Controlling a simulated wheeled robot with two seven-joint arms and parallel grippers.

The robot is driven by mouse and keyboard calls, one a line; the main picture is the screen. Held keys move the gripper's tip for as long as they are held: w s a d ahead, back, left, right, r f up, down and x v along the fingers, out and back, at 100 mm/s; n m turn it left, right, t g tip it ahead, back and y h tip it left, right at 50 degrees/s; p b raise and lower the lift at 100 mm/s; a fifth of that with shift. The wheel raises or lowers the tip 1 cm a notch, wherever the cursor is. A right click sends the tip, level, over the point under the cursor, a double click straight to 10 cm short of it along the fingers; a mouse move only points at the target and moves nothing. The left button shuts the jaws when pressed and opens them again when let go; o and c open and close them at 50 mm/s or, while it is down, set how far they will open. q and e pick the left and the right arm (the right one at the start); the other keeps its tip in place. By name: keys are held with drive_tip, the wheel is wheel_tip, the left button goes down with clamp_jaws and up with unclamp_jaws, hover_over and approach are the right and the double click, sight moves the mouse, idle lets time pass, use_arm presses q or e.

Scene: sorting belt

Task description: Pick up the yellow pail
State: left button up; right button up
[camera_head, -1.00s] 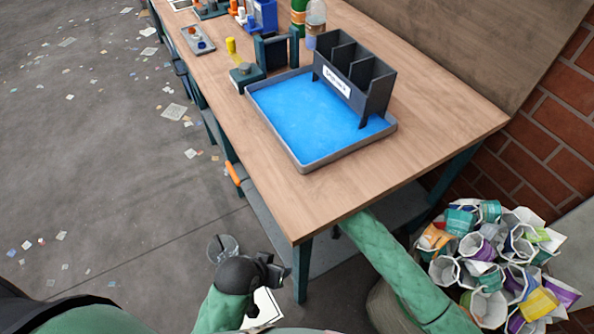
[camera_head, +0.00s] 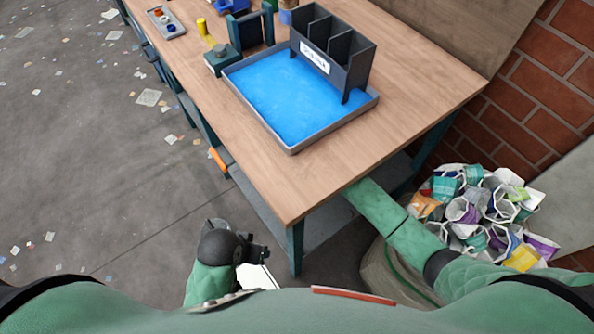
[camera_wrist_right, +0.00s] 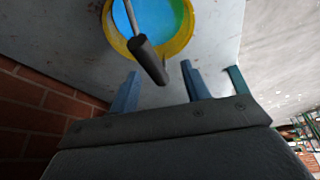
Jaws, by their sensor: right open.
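The yellow pail (camera_wrist_right: 181,42) shows from above at the top of the right wrist view, with blue and green inside its rim. A dark cylindrical grip (camera_wrist_right: 147,58) on a thin grey bar lies across its near rim. My right gripper (camera_wrist_right: 160,73) is open, its blue fingers just short of the pail, with the end of the grip reaching toward the gap between them. In the head view the right forearm passes under the table's edge, so that gripper and the pail are hidden there. My left gripper (camera_head: 259,254) hangs low left of the table; its jaw opening is unclear.
The pail stands on a pale, stained surface (camera_wrist_right: 70,30) beside a brick wall (camera_wrist_right: 40,95). The wooden table (camera_head: 420,115) carries a blue-bottomed tray (camera_head: 292,148) and a dark divider (camera_head: 350,70). A sack of crumpled cups (camera_head: 480,215) stands right of my right arm.

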drive_tip(key=shift+w+a+r, duration=0.1)
drive_tip(key=shift+w+a, duration=0.1)
drive_tip(key=shift+w, duration=0.3)
drive_tip(key=shift+x, duration=2.6)
drive_tip(key=shift+s, duration=0.1)
clamp_jaws()
drive_tip(key=shift+r, duration=0.15)
